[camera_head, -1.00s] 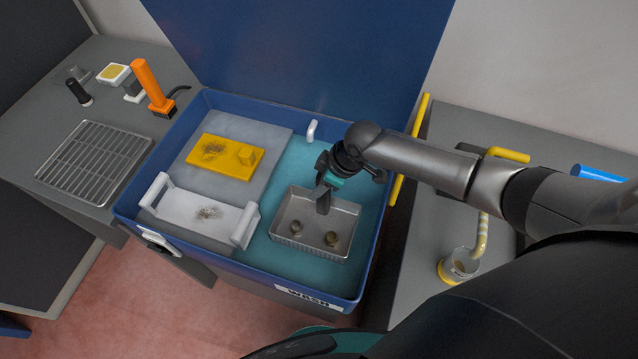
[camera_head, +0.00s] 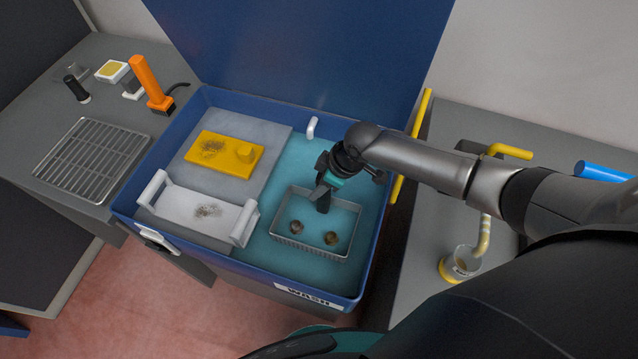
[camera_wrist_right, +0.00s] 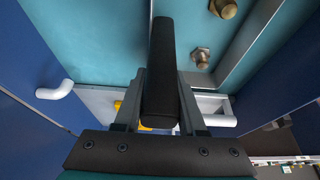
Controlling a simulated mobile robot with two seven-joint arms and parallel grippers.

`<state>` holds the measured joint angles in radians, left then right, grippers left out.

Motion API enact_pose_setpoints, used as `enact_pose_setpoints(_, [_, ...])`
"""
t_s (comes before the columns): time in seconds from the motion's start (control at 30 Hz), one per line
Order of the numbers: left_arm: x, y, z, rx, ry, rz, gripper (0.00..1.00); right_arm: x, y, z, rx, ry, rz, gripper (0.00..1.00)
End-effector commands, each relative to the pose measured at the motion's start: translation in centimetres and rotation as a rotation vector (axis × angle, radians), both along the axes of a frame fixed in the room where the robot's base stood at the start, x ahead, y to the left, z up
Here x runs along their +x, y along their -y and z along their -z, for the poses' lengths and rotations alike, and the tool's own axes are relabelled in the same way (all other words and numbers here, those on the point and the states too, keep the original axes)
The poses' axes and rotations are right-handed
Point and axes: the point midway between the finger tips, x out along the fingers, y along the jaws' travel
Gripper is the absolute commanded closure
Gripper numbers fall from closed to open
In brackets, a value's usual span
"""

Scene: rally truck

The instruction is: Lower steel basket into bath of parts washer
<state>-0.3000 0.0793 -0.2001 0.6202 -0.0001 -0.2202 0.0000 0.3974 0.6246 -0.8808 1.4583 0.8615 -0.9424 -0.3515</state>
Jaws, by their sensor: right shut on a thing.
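The steel basket (camera_head: 308,251) sits level in the right half of the blue parts washer (camera_head: 200,252), with the teal liquid of the bath (camera_head: 376,205) inside its walls and its rim still showing. Two round brownish metal parts (camera_head: 297,227) lie in it; they also show in the right wrist view (camera_wrist_right: 201,57). My right gripper (camera_head: 326,186) is over the basket's far side, shut on its dark upright handle (camera_wrist_right: 162,75). How the handle joins the basket is partly hidden. My left gripper is not in view.
The blue lid (camera_head: 300,50) stands open behind. A yellow-based cup (camera_head: 462,263) stands right.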

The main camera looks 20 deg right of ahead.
Motion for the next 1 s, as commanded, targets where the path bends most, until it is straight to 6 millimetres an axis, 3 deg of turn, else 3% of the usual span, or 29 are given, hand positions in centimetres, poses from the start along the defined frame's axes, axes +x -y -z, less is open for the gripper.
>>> enact_pose_setpoints(1.0, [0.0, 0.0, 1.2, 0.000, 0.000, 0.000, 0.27, 0.1, -0.1, 1.5, 0.003, 0.002, 0.001, 1.00])
